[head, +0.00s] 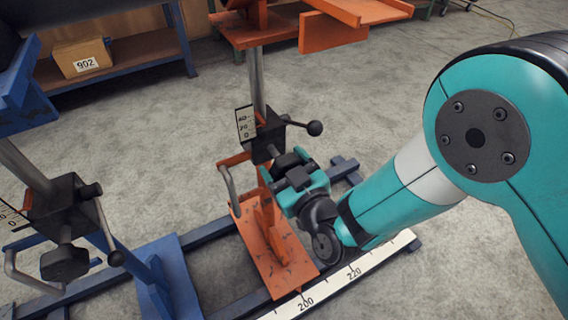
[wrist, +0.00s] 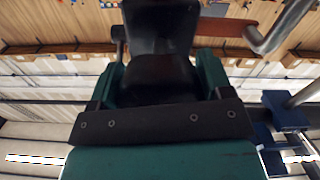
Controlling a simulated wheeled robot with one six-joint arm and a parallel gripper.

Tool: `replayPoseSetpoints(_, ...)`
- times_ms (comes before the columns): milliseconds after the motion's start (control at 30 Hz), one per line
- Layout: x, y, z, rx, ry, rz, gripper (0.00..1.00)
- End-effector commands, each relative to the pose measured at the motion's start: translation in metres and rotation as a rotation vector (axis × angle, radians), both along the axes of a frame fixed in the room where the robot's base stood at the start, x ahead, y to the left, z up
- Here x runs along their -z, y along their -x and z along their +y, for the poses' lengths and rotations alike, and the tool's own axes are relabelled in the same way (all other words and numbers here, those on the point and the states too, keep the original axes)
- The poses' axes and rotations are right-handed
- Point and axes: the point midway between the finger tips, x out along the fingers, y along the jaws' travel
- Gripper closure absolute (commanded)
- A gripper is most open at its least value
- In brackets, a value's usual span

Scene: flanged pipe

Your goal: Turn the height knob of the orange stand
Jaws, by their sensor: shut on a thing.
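The orange stand (head: 272,250) is in the middle of the head view, on a dark rail. Its post (head: 257,80) runs up through a black clamp block (head: 267,138). The dark height knob (head: 287,161) sticks out from the block's front right side. My gripper (head: 292,176), teal, is shut on this knob from the lower right and partly hides it. In the wrist view a dark shape (wrist: 160,45), the knob and block, fills the space between the teal fingers (wrist: 160,85). Knob edges are hard to tell there.
A ball-ended lever (head: 314,128) juts right from the block, just above my gripper. A height scale (head: 245,124) is left of the post; a crank handle (head: 229,190) hangs below. The blue stand (head: 170,280) with its own knob (head: 65,262) is at left. A white ruler (head: 335,283) lies along the rail.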

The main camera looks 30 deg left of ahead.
Motion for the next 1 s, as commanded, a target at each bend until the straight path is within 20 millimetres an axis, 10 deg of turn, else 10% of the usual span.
replayPoseSetpoints(1000, -0.0009, 0.0003, 0.0006, 0.0, -0.327, 0.628, 0.51)
